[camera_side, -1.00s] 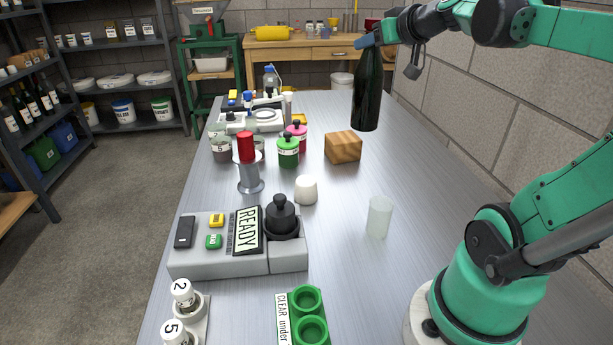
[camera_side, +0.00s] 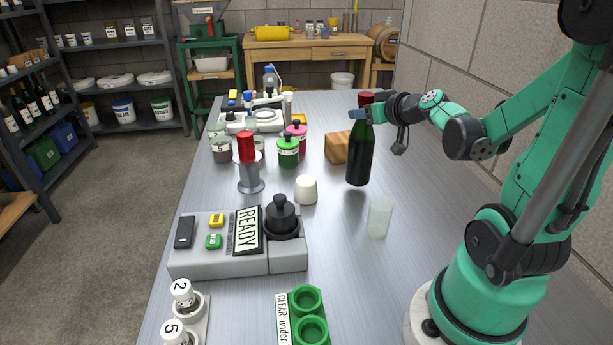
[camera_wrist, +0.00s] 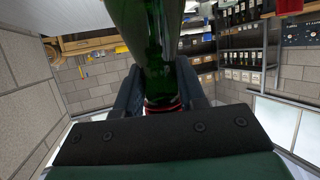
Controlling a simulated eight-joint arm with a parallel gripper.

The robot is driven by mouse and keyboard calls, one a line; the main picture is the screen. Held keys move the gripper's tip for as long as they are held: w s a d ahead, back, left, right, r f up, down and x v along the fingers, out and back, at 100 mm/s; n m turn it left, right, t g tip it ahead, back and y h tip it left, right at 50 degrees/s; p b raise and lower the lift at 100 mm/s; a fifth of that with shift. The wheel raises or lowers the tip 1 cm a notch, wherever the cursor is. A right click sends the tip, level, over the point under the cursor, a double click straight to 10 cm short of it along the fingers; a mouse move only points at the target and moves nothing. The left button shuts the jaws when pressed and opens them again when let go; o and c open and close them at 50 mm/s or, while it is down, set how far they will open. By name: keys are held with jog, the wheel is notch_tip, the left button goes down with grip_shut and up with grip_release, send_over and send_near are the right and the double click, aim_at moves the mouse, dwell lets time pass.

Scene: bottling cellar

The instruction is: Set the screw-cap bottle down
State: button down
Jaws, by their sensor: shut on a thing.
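The screw-cap bottle (camera_side: 360,152) is dark green glass with a red top. It hangs upright in my gripper (camera_side: 361,116) over the right half of the metal bench, and I cannot tell whether its base touches the bench. My gripper is shut on its neck, just below the red top. In the wrist view the green bottle (camera_wrist: 148,35) runs up between the two dark fingers of my gripper (camera_wrist: 160,85), with red neck rings near the palm. Its base is out of that view.
A wooden block (camera_side: 338,148) stands close behind the bottle at left. A frosted tumbler (camera_side: 379,217) stands in front, and a white rounded piece (camera_side: 306,190) to the left. A grey device reading READY (camera_side: 215,258) is nearer. Bench right of the tumbler is clear.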

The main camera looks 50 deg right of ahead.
jog(key=shift+f, duration=1)
jog(key=c, duration=0.5)
grip_release()
